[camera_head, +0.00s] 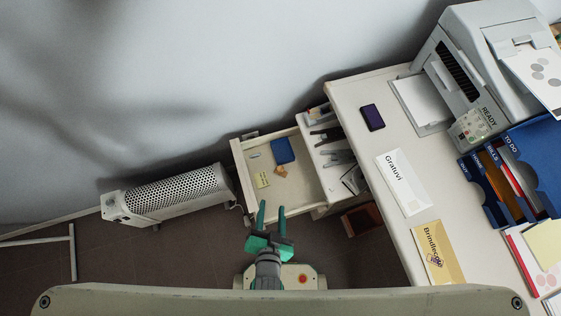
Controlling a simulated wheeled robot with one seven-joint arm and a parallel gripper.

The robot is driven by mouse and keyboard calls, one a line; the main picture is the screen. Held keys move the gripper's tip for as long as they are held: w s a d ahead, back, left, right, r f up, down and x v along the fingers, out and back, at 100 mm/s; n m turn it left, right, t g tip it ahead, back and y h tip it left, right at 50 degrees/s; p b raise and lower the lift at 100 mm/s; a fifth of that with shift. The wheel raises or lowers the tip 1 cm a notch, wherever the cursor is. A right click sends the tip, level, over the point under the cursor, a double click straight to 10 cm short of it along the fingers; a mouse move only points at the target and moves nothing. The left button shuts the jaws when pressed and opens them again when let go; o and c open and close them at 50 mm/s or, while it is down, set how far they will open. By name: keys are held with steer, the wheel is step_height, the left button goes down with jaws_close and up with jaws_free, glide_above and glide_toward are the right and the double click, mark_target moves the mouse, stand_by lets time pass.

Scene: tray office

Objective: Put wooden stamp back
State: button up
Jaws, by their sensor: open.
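A small orange-brown object (280,171), which looks like the wooden stamp, lies in the open drawer (238,161). It sits just below a blue pad or box (283,150) and right of a yellow note (262,180). It is too small to make out in detail. My gripper (272,208) has green fingers, spread apart with nothing between them. The fingers are at the drawer's lower edge in the picture, below the orange-brown object and apart from it.
The desk (350,91) holds a dark purple pad (372,117), a white envelope (403,182), a yellow envelope (439,252) with a dark mark, a printer (470,60) and blue file trays (535,150). A white heater (170,194) stands left of the drawer.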

steer(key=s+d+r+n+t, duration=0.1)
steer(key=s+r+n, duration=0.1)
steer(key=r, duration=0.5)
steer(key=s+d+r+n+t, duration=0.1)
steer(key=s+r+n+t, duration=0.1)
steer(key=r, duration=0.5)
steer(key=shift+s+d+n, duration=0.4)
steer(key=shift+s+n, duration=0.1)
steer(key=shift+s, duration=0.6)
